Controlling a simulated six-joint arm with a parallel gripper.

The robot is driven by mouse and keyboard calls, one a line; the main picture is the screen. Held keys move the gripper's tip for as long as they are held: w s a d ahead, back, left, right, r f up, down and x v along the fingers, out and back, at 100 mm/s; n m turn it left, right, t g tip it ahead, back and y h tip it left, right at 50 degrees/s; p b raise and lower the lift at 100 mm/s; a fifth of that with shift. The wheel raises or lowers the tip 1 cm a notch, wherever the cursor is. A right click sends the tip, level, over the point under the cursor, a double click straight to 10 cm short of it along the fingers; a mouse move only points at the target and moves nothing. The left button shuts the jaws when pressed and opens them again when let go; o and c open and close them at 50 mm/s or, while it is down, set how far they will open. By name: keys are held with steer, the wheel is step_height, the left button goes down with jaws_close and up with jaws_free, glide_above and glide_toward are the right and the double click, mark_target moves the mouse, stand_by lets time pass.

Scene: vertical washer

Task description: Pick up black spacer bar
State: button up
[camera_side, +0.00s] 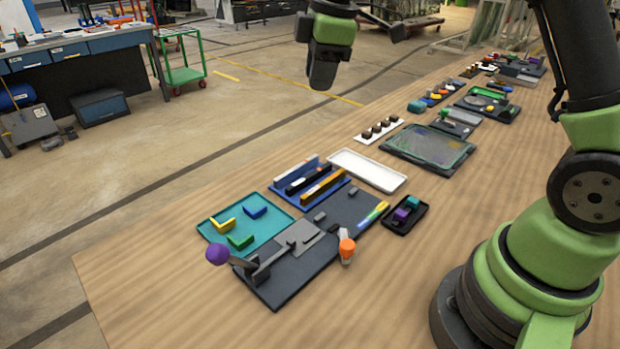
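A black bar (300,183) with a pale mark lies in a blue rack (329,196), between a blue-and-white bar (296,172) and an orange-and-black bar (323,185). I take this middle bar to be the black spacer bar. My gripper (322,78) hangs at the top of the view, pointing down. It is well above and apart from the rack. Its fingers are dark and seen nearly edge-on, so I cannot tell whether they are open or shut. No held object shows in it.
The table's front left (150,270) is bare.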

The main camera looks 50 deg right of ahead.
steer(key=w+d+f+n+g, duration=0.25)
steer(key=w+f+n, duration=0.25)
steer(key=f, duration=0.5)
steer(key=n, duration=0.2)
glide_above(310, 175)
steer(key=f, duration=0.8)
steer(key=shift+d+f, duration=0.1)
steer(key=shift+d, duration=0.2)
steer(key=shift+a+f, duration=0.15)
steer(key=shift+f, duration=1.4)
steer(key=shift+a+f, duration=0.1)
steer(key=shift+f, duration=1.4)
jaws_close()
